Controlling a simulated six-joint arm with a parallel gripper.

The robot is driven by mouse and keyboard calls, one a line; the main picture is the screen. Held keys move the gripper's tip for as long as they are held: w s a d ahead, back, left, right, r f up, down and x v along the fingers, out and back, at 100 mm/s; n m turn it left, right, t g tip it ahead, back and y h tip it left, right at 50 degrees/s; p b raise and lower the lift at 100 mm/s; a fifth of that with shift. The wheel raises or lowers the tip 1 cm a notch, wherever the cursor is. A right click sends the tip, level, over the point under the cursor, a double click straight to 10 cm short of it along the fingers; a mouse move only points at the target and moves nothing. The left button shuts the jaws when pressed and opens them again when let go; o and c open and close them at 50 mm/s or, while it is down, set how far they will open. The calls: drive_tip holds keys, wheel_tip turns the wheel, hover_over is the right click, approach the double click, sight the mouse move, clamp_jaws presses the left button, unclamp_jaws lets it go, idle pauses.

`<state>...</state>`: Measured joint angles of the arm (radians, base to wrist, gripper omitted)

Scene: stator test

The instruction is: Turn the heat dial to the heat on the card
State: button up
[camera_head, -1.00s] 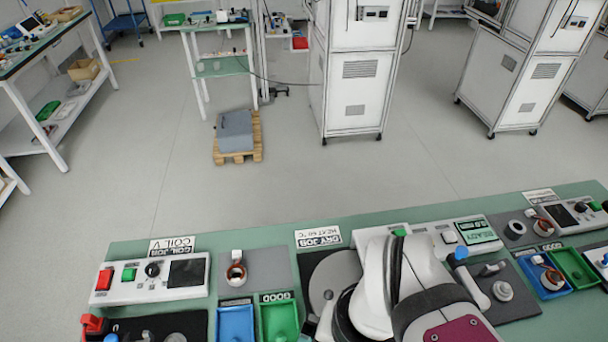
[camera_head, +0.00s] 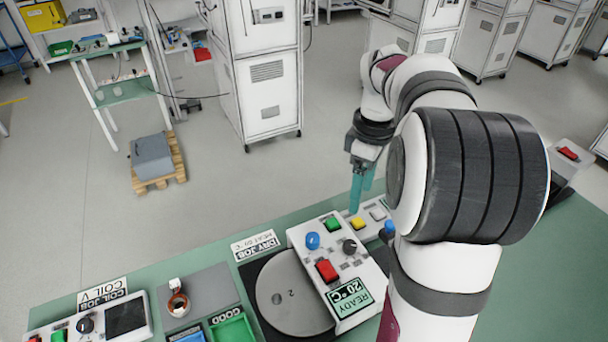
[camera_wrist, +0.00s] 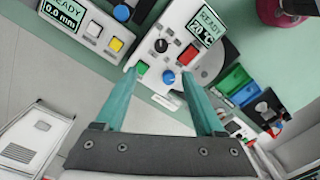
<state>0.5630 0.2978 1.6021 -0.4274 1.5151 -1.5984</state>
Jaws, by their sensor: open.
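The heat box (camera_head: 345,285) is white, with a display (camera_head: 348,299) reading READY 20 °C, a red button, a green button, a blue knob (camera_head: 312,241) and a black knob (camera_head: 349,246). I cannot tell which knob is the heat dial. The box also shows in the wrist view (camera_wrist: 178,20). The DRY JOB card (camera_head: 254,246) stands left of the box; its heat figure is too small to read. My gripper (camera_head: 361,203) points down, open and empty, beyond the box's far right corner. In the wrist view the blue knob (camera_wrist: 168,76) appears between the fingertips (camera_wrist: 157,76), apart from them.
A round grey plate (camera_head: 290,293) lies left of the box. A second white box (camera_wrist: 88,30), with yellow and white buttons and a display reading 0.0 mm, adjoins it. A coil tray (camera_head: 200,300) and the COIL V station (camera_head: 95,325) lie further left.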

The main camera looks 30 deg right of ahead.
sight(350, 244)
drive_tip(key=f, duration=1.5)
drive_tip(key=shift+s+a+f, duration=0.15)
drive_tip(key=shift+a+f, duration=0.15)
drive_tip(key=shift+f, duration=0.05)
drive_tip(key=shift+c, duration=0.2)
clamp_jaws()
